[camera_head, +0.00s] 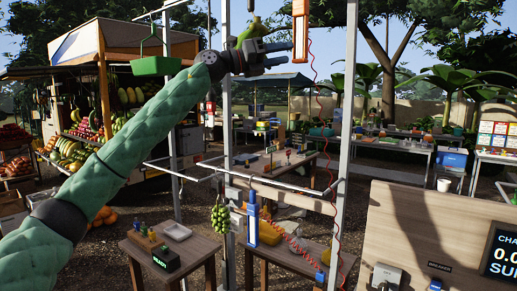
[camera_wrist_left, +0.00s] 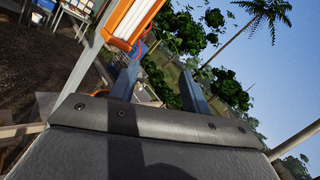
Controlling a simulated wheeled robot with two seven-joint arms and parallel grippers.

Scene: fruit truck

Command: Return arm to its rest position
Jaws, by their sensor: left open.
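My left arm reaches up from the lower left in the head view, in a green sleeve. Its gripper (camera_head: 278,53) is raised high, in front of the metal frame. In the left wrist view its two fingers (camera_wrist_left: 160,85) stand apart with nothing between them. An orange and white lamp-like device (camera_head: 300,30) hangs just right of the fingertips in the head view. It also shows near the fingers in the left wrist view (camera_wrist_left: 130,20). I cannot tell whether they touch. My right gripper is not in view.
Metal posts (camera_head: 226,110) and a red coiled cord (camera_head: 316,120) stand close to the arm. A green hanging pan (camera_head: 155,66) is behind it. A bunch of green fruit (camera_head: 221,219) hangs below. A wooden panel (camera_head: 420,225) with a display is at the lower right.

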